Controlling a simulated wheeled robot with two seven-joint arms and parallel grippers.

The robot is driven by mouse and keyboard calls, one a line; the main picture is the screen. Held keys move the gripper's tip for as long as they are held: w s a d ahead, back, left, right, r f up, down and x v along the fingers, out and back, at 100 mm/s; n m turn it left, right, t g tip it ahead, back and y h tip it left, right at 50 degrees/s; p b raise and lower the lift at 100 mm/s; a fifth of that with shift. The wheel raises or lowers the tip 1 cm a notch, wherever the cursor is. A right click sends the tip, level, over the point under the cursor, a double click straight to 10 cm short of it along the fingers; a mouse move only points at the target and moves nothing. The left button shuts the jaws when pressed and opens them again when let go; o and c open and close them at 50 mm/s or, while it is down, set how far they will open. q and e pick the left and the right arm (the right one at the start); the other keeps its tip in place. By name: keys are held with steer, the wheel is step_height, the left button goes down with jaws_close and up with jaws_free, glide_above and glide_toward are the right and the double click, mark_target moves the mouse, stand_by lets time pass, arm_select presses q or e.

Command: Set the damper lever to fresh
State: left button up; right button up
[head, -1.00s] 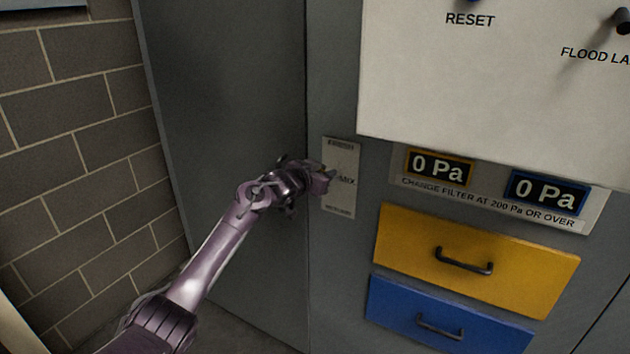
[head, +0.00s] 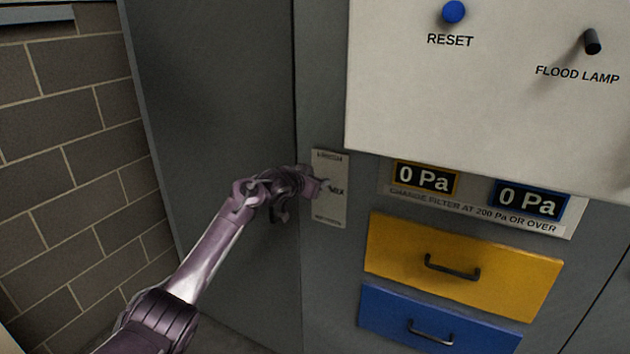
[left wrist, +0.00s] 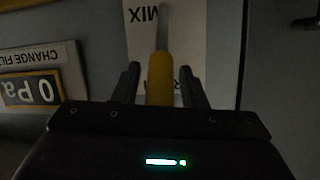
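The damper lever (left wrist: 160,78) shows in the left wrist view, with a grey shaft and a yellow grip. It stands in front of a pale label plate (head: 328,214), where MIX is readable; the plate's top and bottom words are too small to read. My left gripper (head: 323,186) is at the middle of this plate. In the left wrist view its two dark fingers (left wrist: 160,88) are on either side of the yellow grip, with narrow gaps visible, so it is open around it. In the head view the gripper hides the lever. My right gripper is out of view.
Right of the plate are two 0 Pa displays (head: 426,178), a yellow drawer (head: 400,245) and a blue drawer (head: 390,315) with handles. A white panel (head: 480,120) with a blue reset button (head: 453,12) juts above. A brick wall (head: 70,160) stands at left.

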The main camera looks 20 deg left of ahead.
arm_select(q)
steer(key=shift+o, duration=0.2)
steer(key=shift+f, duration=0.1)
steer(key=shift+s+a, duration=0.1)
steer(key=shift+s, duration=0.4)
steer(key=b+v, duration=0.2)
steer(key=v, duration=0.4)
steer(key=shift+s+r+b, duration=0.25)
steer(key=shift+s+b, duration=0.05)
